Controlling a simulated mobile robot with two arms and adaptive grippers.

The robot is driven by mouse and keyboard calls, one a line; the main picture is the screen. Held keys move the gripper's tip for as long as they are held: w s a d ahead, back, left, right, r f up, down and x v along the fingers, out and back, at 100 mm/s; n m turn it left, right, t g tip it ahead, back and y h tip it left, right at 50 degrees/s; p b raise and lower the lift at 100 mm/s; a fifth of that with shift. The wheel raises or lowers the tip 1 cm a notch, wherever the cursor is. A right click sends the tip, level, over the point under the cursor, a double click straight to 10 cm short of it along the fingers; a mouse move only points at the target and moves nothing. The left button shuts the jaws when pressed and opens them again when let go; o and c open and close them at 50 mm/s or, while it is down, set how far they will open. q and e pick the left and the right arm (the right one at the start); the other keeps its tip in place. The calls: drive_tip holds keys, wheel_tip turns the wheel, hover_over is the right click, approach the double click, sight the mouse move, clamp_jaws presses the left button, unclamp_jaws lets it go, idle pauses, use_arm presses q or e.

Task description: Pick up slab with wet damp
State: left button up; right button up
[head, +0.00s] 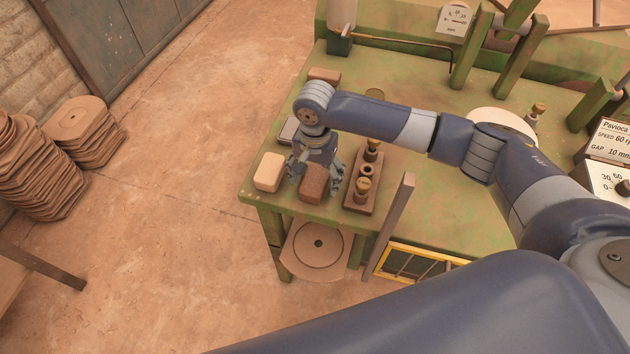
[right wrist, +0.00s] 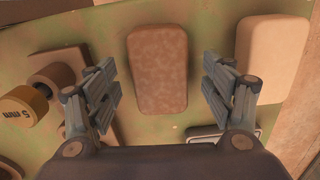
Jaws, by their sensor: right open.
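A dark brown, mottled slab (head: 313,187), which looks damp, lies on the green table near its front left corner. In the right wrist view the slab (right wrist: 158,72) lies between the two fingers. My right gripper (head: 316,172) is open above the slab, with one finger on each side of it and a visible gap on both sides in the wrist view. A pale, dry-looking slab (head: 269,171) lies to the left of it; it also shows at the right in the wrist view (right wrist: 272,57). My left gripper is not in view.
A wooden rack (head: 359,196) with round-headed pegs stands close to the right of the dark slab. Another brown slab (head: 324,75) lies further back on the green table (head: 440,190). Stacks of round plates (head: 88,131) stand on the floor at left.

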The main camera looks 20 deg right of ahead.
drive_tip(key=shift+f, duration=0.75)
drive_tip(key=shift+c, duration=1.1)
drive_tip(key=c, duration=1.3)
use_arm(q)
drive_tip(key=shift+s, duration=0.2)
use_arm(e)
drive_tip(key=shift+o, duration=0.2)
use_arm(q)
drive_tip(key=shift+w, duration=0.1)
use_arm(e)
drive_tip(key=shift+r, duration=0.1)
